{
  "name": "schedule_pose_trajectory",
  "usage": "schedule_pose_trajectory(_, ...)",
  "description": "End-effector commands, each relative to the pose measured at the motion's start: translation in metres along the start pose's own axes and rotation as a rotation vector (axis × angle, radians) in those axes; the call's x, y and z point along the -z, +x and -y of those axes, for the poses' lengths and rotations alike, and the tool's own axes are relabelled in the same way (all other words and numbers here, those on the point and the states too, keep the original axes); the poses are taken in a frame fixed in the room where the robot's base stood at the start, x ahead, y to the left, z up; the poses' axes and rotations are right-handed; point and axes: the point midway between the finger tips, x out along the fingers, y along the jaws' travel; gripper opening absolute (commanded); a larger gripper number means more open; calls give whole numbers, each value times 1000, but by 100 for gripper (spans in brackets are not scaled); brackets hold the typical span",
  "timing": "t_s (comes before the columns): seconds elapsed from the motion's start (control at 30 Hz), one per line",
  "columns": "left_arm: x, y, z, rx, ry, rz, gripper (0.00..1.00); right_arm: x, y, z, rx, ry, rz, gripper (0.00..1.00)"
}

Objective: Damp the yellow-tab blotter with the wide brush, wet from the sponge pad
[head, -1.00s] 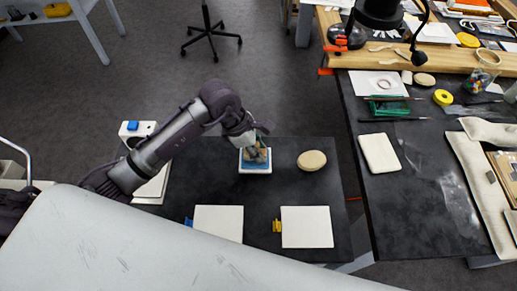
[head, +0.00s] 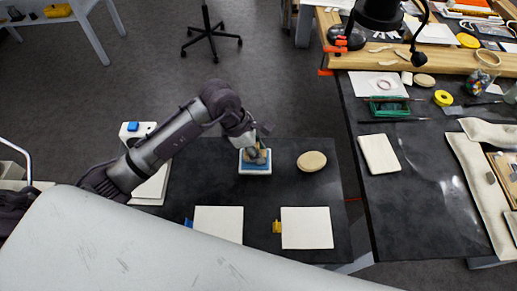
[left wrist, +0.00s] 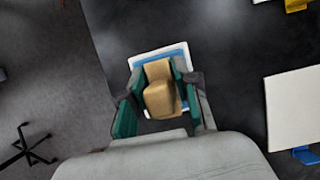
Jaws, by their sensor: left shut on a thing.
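My left gripper (head: 257,153) is shut on the wide brush, whose tan handle (left wrist: 159,97) shows between the green-lined fingers in the left wrist view. The brush is over the blue sponge pad in its white tray (head: 255,172). Its bristles are hidden, so I cannot tell whether they touch the pad. The yellow-tab blotter (head: 307,228) lies flat on the dark table, its yellow tab (head: 277,226) at its left edge. A similar blotter (head: 222,222) with a blue tab (head: 188,222) lies to its left. My right gripper is not in view.
A tan oval object (head: 311,161) lies right of the tray. A white device with a blue button (head: 133,127) is at the left. A cluttered workbench (head: 415,190) stands at the right. Dark table surface is bare between the tray and the blotters.

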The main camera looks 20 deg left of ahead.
Motion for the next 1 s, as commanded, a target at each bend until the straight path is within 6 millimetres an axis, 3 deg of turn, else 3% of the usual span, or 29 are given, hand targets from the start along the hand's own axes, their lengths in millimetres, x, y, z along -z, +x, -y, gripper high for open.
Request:
schedule_pose_trajectory(0.7,-24,-58,-1,-5,3,2,3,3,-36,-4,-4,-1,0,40)
schedule_pose_trajectory(1.0,-25,-61,-1,-5,1,3,3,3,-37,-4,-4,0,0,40)
